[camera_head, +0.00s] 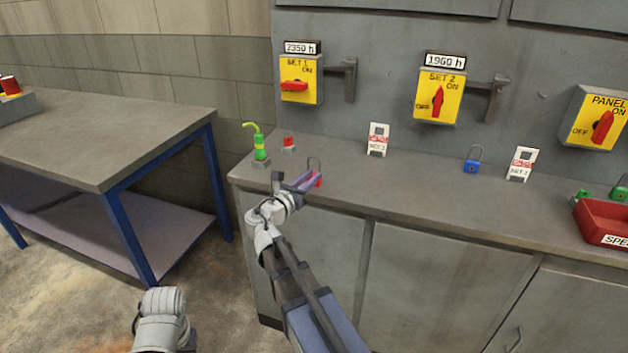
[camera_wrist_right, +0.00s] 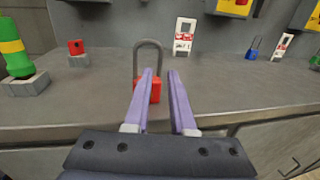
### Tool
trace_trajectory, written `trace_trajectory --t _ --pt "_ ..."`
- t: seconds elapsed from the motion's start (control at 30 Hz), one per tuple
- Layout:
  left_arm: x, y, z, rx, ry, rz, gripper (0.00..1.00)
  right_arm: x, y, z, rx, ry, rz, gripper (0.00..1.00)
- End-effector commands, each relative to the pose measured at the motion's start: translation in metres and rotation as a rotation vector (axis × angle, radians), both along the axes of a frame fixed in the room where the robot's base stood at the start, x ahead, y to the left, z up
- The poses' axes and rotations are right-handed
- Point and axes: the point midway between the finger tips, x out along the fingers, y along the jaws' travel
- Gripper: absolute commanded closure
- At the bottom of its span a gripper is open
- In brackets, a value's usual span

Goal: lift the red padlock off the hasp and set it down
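The red padlock (camera_wrist_right: 155,91) stands upright with its grey shackle up, at the counter's front part; in the head view it shows partly (camera_head: 319,180) behind my right gripper (camera_head: 303,181). In the right wrist view my right gripper (camera_wrist_right: 160,72) is open, and its left finger overlaps the padlock's body. I see bare counter between the fingers on the right. I cannot tell whether a finger touches it or whether the padlock rests on the counter. No padlock hangs on the grey hasp (camera_head: 350,78) by the SET 1 switch (camera_head: 301,80). My left gripper is out of view.
The counter (camera_head: 410,190) carries a green-yellow item (camera_head: 260,146), a small red block (camera_head: 289,142), a tag (camera_head: 378,139), a blue padlock (camera_head: 472,162), another tag (camera_head: 521,163) and a red bin (camera_head: 603,220). A workbench (camera_head: 100,140) stands left. Counter space between the tags is partly clear.

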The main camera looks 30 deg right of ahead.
Motion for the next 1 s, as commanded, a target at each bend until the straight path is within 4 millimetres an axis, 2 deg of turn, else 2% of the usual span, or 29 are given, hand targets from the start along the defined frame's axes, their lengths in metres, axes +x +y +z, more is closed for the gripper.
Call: trace_trajectory --t 0.23,0.53,0.77,1.0 --pt "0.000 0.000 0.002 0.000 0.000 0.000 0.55 0.006 -0.009 0.002 0.001 0.000 -0.001 0.77" --pt "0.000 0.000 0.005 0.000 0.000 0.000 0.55 0.026 -0.043 0.005 0.002 -0.001 -0.001 0.77" --pt "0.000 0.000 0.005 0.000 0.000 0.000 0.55 0.026 -0.045 0.005 0.001 -0.002 0.001 0.77" --pt "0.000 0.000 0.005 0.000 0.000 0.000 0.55 0.026 -0.045 0.005 0.001 -0.002 0.001 1.00"
